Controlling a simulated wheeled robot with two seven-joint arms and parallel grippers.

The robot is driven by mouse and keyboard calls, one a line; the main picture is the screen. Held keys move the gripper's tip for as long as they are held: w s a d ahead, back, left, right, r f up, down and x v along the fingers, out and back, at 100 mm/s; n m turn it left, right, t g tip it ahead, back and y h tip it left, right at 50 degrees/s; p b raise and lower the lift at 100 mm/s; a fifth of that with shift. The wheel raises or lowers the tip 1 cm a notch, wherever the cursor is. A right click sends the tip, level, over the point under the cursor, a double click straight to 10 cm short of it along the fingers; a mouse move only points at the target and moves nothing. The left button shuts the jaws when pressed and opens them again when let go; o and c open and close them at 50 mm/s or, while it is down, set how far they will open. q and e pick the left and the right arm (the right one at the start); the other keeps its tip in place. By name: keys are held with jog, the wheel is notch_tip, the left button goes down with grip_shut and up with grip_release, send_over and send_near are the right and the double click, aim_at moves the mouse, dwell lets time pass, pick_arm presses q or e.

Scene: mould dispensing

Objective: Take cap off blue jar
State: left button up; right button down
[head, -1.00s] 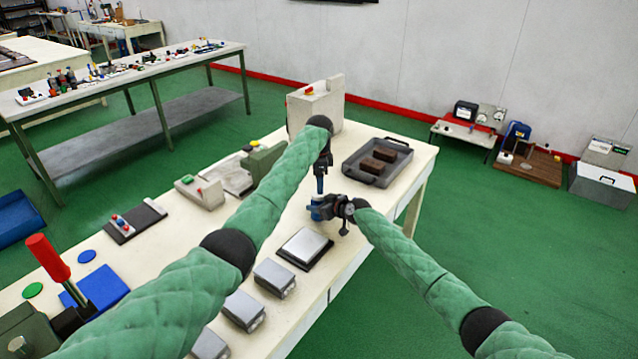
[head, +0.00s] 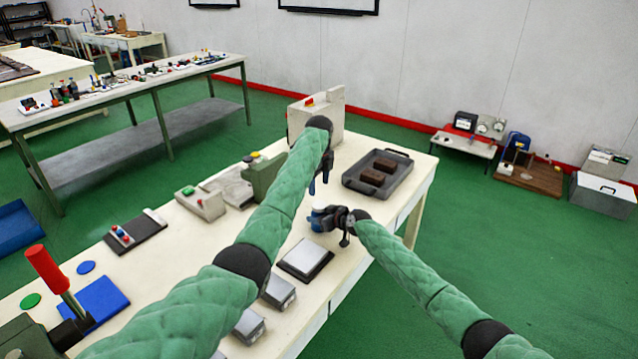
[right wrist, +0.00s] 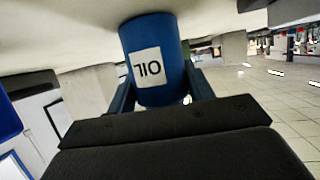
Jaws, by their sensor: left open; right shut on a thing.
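The blue jar (head: 316,222) stands on the white bench in the head view, partly covered by my right gripper (head: 325,218). In the right wrist view the blue jar (right wrist: 155,60) appears upside down with a white OIL label. My right gripper's fingers lie on both sides of it, shut on it. A pale patch shows at the jar's top in the head view; I cannot tell whether it is the cap. My left gripper (head: 317,188) is open, pointing down, just above the jar and apart from it.
A grey tray (head: 350,181) with two brown blocks lies behind and right of the jar. A dark-edged silver plate (head: 305,258) lies in front. A beige machine (head: 330,115) stands behind my left arm. Several silver boxes (head: 278,290) line the front edge.

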aim_at(319, 204)
pick_arm(q)
jog(key=shift+f, duration=4)
jog(key=c, duration=1)
jog(key=n, duration=0.6)
jog(key=o, duration=1.1)
jog(key=shift+r, duration=0.1)
